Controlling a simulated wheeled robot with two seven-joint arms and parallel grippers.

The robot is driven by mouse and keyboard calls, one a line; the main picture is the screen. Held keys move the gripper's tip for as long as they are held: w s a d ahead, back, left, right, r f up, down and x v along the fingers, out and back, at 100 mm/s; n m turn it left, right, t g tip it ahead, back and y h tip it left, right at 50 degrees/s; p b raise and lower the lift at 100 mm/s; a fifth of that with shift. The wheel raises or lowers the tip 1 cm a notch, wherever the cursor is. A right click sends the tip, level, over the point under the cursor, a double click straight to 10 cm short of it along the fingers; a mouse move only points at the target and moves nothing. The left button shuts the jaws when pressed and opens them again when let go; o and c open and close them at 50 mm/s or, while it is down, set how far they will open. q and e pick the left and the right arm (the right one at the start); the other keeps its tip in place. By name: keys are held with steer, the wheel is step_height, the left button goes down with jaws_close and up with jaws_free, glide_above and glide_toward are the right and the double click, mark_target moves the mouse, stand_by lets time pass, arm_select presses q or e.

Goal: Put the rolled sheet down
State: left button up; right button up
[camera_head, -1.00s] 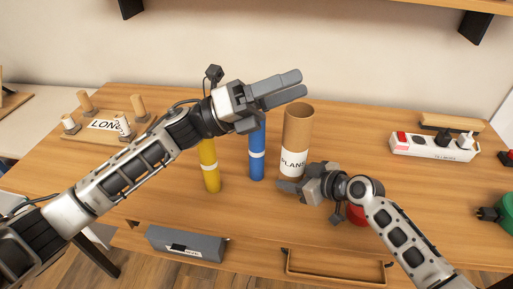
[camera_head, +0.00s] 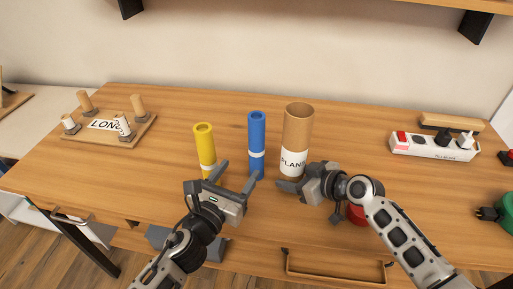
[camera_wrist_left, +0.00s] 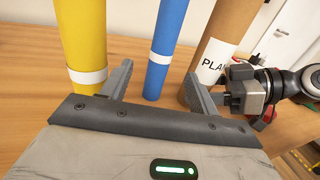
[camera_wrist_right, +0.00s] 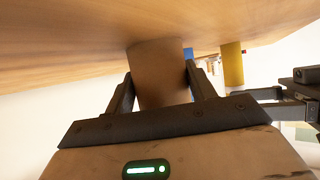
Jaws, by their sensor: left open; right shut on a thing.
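A blue roll (camera_head: 257,133) with a white band stands upright on the table. A yellow roll (camera_head: 204,142) with a white band stands upright to its left. A brown cardboard tube (camera_head: 298,127) labelled PLANS stands upright to its right; its inside bottom is not visible. My left gripper (camera_head: 238,178) is open and empty, low in front of the rolls. In the left wrist view the blue roll (camera_wrist_left: 170,40) shows beyond the gap between its fingers, apart from them. My right gripper (camera_head: 288,184) is shut on the brown tube (camera_wrist_right: 158,75) near its base.
A wooden peg board (camera_head: 100,137) with a LONG label lies at the left. A white power strip (camera_head: 433,147) and a wooden block (camera_head: 450,123) are at the right. A red object (camera_head: 356,213) is partly behind my right arm. The table behind the rolls is clear.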

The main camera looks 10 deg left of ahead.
mark_target(259, 143)
arm_select(q)
steer(key=x, duration=1.1)
steer(key=shift+w+d, duration=0.1)
steer(key=shift+d, duration=0.2)
steer(key=shift+r, duration=0.1)
jaws_close()
